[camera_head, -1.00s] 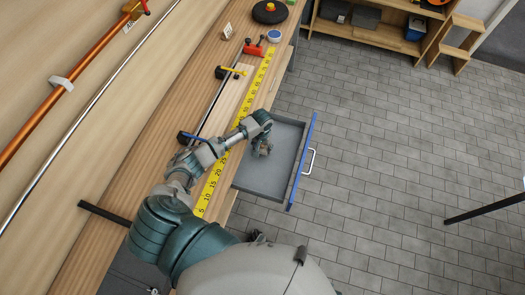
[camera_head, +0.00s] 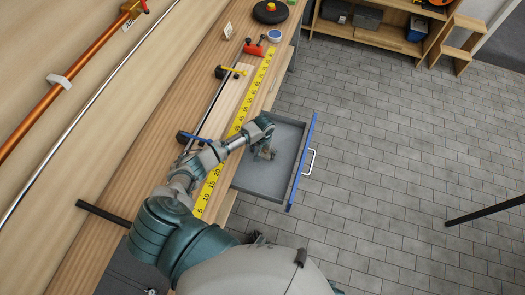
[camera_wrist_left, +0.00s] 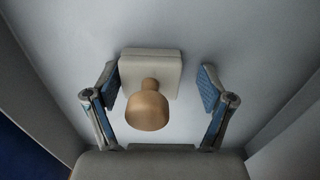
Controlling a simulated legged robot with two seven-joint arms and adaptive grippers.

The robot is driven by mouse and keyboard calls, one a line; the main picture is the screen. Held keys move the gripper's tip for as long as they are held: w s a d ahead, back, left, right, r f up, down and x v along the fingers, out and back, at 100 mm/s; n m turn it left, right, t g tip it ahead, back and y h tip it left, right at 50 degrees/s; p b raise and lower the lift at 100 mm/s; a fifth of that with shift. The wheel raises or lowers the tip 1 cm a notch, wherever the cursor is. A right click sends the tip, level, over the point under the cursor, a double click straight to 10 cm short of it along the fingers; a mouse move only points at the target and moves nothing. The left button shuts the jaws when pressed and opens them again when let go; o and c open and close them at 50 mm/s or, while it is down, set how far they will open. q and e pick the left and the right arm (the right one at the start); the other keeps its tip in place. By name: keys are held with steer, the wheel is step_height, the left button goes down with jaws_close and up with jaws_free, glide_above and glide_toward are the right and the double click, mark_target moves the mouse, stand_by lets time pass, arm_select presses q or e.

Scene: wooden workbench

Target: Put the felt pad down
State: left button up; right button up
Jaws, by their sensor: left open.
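The felt pad (camera_wrist_left: 155,65) is a pale square block with a round wooden knob (camera_wrist_left: 148,108). In the left wrist view it rests on the grey floor of the open drawer (camera_head: 262,186). My left gripper (camera_wrist_left: 159,80) is open, with one finger on each side of the pad and knob. A gap shows between each finger and the pad. In the head view my left gripper (camera_head: 265,153) is down inside the drawer and largely hides the pad. My right gripper is not in view.
The drawer has a blue front (camera_head: 302,160) and a metal handle (camera_head: 310,162). A yellow measuring strip (camera_head: 238,115) runs along the workbench beside it. A clamp (camera_head: 215,100) and a red tool (camera_head: 254,49) lie farther back. Bare drawer floor surrounds the pad.

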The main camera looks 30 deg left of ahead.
arm_select(q)
steer(key=shift+d+r, duration=0.2)
steer(key=shift+d, duration=0.1)
steer(key=r, duration=0.2)
steer(key=d+r+p, duration=0.1)
steer(key=r, duration=0.1)
steer(key=shift+w+r, duration=0.1)
steer(key=shift+r, duration=0.15)
steer(key=r, duration=0.2)
steer(key=a+r+p, duration=0.1)
steer(key=r, duration=0.4)
steer(key=shift+a+p, duration=0.3)
steer(key=shift+p, duration=0.05)
steer(key=shift+r, duration=0.2)
steer(key=shift+d+r, duration=0.25)
steer(key=shift+d, duration=0.45)
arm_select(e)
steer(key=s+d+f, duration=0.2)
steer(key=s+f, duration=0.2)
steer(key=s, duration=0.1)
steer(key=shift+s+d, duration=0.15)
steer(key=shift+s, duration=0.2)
arm_select(q)
steer(key=shift+a, duration=0.1)
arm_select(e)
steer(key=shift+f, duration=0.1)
